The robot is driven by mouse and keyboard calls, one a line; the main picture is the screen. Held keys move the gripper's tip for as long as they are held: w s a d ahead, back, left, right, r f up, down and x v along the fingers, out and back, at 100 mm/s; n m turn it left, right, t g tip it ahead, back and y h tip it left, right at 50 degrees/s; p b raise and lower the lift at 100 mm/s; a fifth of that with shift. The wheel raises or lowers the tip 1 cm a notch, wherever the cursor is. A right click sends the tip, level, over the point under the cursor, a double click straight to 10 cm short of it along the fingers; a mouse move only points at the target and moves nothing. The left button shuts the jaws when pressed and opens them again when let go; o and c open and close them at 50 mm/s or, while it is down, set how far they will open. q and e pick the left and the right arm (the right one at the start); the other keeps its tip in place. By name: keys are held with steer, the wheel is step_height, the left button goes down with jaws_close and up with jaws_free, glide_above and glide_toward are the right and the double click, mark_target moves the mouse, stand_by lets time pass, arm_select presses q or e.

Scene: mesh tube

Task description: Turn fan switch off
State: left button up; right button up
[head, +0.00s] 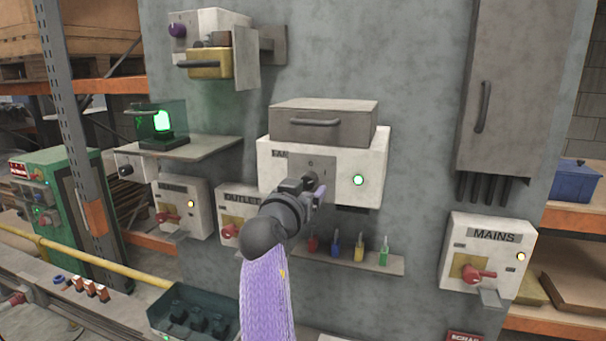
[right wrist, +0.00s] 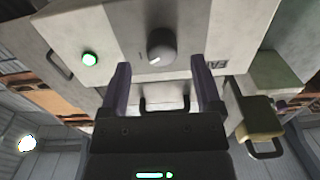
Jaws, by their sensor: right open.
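In the right wrist view, which looks upside down, the box shows a dark round knob (right wrist: 160,46) with a pale mark, and the lamp (right wrist: 89,58) is lit. My right gripper (head: 315,189) is in front of the box and hides the knob in the head view. Its fingers (right wrist: 162,86) are open and empty, apart from the knob. My left gripper is not in view.
A grey handled case (head: 325,124) sits atop the fan box. Below is a shelf (head: 375,262) with several coloured small items. The outlet box (head: 232,205) is at left, the mains box (head: 487,250) at right. A grey cabinet (head: 510,110) hangs at upper right.

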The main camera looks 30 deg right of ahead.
mark_target(309, 181)
steer(key=shift+x, duration=1.1)
steer(key=shift+w+d, duration=0.15)
steer(key=shift+w, duration=0.05)
steer(key=shift+c, duration=0.3)
jaws_close()
